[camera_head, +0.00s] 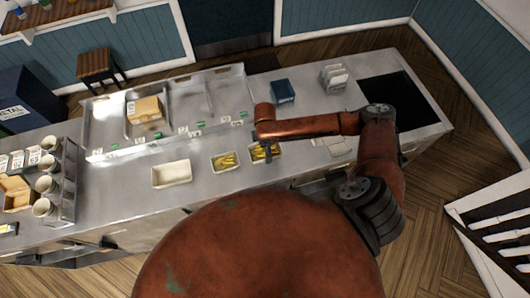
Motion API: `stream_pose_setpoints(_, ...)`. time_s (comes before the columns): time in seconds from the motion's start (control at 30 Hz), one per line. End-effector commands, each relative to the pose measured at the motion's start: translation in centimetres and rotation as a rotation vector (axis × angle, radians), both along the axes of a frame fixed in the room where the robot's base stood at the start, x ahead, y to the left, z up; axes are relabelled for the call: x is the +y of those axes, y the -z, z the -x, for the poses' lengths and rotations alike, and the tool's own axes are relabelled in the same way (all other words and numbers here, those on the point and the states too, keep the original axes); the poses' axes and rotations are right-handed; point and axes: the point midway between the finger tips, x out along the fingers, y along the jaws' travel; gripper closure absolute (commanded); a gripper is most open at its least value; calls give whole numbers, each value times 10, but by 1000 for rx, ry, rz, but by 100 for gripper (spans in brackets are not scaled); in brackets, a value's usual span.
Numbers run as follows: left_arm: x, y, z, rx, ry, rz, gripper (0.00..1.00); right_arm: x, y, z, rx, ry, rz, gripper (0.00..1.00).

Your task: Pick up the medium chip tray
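Three white trays stand in a row on the steel counter (120,200). The middle chip tray (225,161) is smaller and holds yellow chips. The right chip tray (275,158) also holds chips and is partly covered by my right gripper. I cannot tell for certain from size which is the medium one. My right gripper (267,152) points down at the right chip tray, its dark fingers small and partly hidden by my arm. I cannot tell whether it touches or grips the tray. My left gripper is not in view.
A raised metal unit (200,105) with bays and a cardboard box (145,109) stands behind the trays. A blue container (282,91) and a white rack (334,77) are further right. A cup rack (60,185) stands at left. Counter space in front of the trays is clear.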

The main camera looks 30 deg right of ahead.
Motion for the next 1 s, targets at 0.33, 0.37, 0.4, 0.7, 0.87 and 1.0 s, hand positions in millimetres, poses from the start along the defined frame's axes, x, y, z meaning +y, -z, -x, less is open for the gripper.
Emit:
stream_pose_setpoints(0.33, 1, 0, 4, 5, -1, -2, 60, 0, 0, 0, 0, 0, 0, 62)
stream_pose_setpoints(0.37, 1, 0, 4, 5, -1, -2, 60, 0, 0, 0, 0, 0, 0, 64)
stream_pose_setpoints(0.4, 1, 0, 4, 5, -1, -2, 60, 0, 0, 0, 0, 0, 0, 67)
stream_pose_setpoints(0.7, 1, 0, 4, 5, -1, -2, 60, 0, 0, 0, 0, 0, 0, 87)
stream_pose_setpoints(0.87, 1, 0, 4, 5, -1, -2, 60, 0, 0, 0, -1, 0, 0, 95)
stream_pose_setpoints(1.0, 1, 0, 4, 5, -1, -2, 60, 0, 0, 0, -1, 0, 0, 95)
